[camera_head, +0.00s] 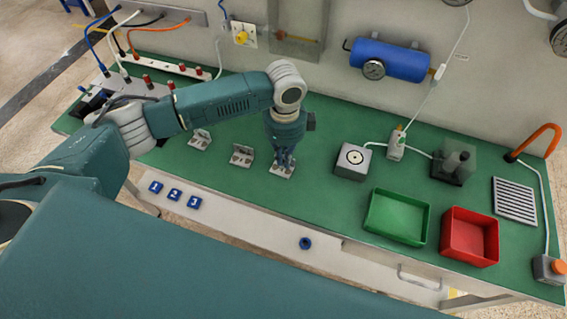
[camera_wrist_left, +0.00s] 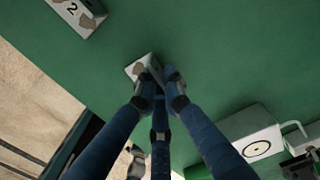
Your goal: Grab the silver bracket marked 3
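The silver bracket (camera_head: 280,171) at the right end of a row of three stands on the green bench top, right under my left gripper (camera_head: 285,157). In the left wrist view this bracket (camera_wrist_left: 136,68) is partly covered by the fingertips, and no number on it can be read. My left gripper (camera_wrist_left: 162,76) points down with its fingertips close together at the bracket's upright part; whether they press on it is not clear. A bracket marked 2 (camera_wrist_left: 74,14) is at the upper left there. My right gripper is not in view.
Two other silver brackets, one in the middle (camera_head: 241,156) and one farther left (camera_head: 200,139), stand nearby. Blue tags 1, 2 and 3 (camera_head: 194,202) lie along the front. A white box (camera_head: 353,163), a green tray (camera_head: 397,240) and a red tray (camera_head: 470,260) are to the right.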

